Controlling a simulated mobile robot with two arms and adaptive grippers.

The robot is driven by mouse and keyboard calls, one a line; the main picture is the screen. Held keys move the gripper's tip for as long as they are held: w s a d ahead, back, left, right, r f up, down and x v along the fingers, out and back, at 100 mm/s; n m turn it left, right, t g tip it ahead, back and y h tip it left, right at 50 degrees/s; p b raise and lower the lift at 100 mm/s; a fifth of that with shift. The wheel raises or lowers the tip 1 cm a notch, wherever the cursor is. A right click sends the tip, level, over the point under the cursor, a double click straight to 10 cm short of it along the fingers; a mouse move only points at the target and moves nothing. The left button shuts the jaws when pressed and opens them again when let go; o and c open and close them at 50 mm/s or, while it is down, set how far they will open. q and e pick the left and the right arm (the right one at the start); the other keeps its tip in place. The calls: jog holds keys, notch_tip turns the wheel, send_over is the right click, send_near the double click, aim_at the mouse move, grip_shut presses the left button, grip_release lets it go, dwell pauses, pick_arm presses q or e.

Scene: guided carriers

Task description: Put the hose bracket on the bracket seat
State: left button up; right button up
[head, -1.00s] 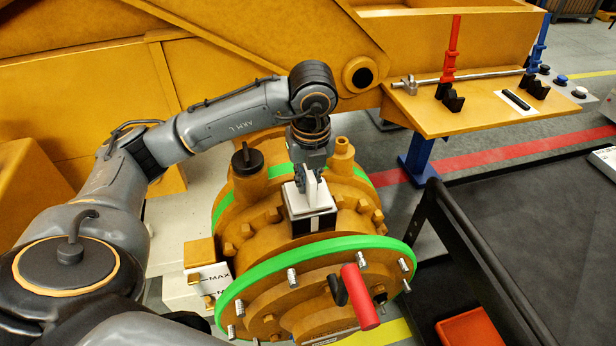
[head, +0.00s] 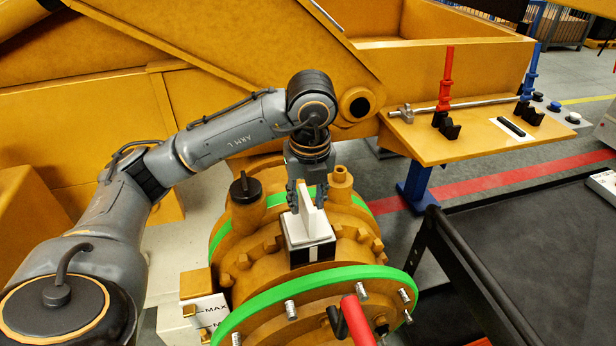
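The white hose bracket (head: 308,227) sits on the bracket seat (head: 313,254), a dark block with a white stripe on top of the round orange housing. Its flat base lies on the block and its upright tab points up. My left gripper (head: 307,198) is right above it, pointing down. Its fingers are spread, one on each side of the tab, with the tab's top between them. Whether a finger still touches the tab is hard to tell. My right gripper is not in view.
The orange housing has a green ring (head: 290,297), bolts, a black cap (head: 244,188) and a red handle (head: 358,322) in front. An orange shelf (head: 460,140) with red and blue clamps and a rod stands at the back right. A dark cart (head: 520,240) is at the right.

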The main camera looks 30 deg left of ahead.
pick_arm(q)
jog(key=r, duration=0.5)
jog(key=r+p, duration=0.1)
jog(key=r, duration=0.2)
jog(key=shift+s+d+r, duration=0.3)
jog(key=shift+s+d, duration=0.05)
jog(key=shift+d, duration=0.05)
